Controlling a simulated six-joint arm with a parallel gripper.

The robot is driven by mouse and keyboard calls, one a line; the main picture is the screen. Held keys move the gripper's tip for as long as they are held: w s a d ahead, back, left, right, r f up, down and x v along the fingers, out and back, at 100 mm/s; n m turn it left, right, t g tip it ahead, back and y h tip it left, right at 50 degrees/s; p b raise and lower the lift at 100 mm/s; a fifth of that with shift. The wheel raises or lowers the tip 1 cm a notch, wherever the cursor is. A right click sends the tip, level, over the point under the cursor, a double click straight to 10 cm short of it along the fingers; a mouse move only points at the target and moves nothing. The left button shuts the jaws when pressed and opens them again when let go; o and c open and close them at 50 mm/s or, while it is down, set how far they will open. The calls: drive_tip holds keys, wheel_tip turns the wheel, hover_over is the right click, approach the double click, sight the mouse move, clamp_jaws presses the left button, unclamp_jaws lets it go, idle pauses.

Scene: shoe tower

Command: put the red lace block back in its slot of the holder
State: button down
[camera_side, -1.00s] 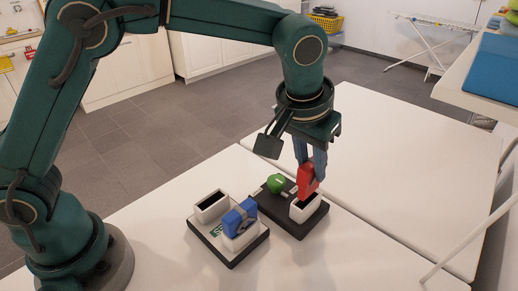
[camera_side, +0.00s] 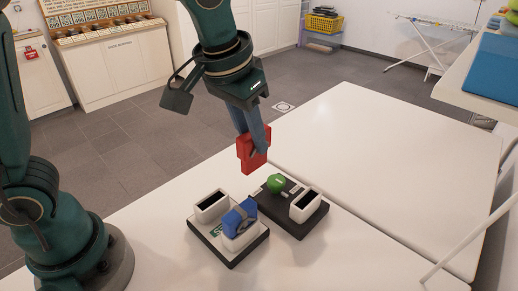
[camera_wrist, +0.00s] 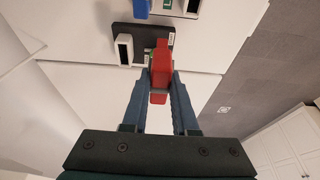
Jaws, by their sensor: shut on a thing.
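The red lace block (camera_side: 246,150) is held between the fingertips of my gripper (camera_side: 257,153), in the air above and behind the two bases. In the wrist view it is clamped between the fingers (camera_wrist: 160,78). The holder (camera_side: 238,258) is a white-topped board on a dark base. It has two white slots: the rear-left slot (camera_side: 211,207) is empty with a dark opening, and the front-right slot holds a blue block (camera_side: 240,217) with a grey band. My gripper is clear of the holder.
A black base (camera_side: 292,230) stands right of the holder, with a green knob (camera_side: 276,183) and an empty white slot (camera_side: 304,205). A blue item (camera_side: 497,70) lies on a raised shelf at right. The table at right (camera_side: 390,150) is bare.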

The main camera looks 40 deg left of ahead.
drive_tip(key=s+a, duration=0.4)
drive_tip(key=s, duration=0.2)
drive_tip(key=shift+s+a+r, duration=0.3)
drive_tip(key=shift+s, duration=0.1)
drive_tip(key=shift+f, duration=2.9)
drive_tip(key=shift+f, duration=2.3)
drive_tip(key=c, duration=0.6)
unclamp_jaws()
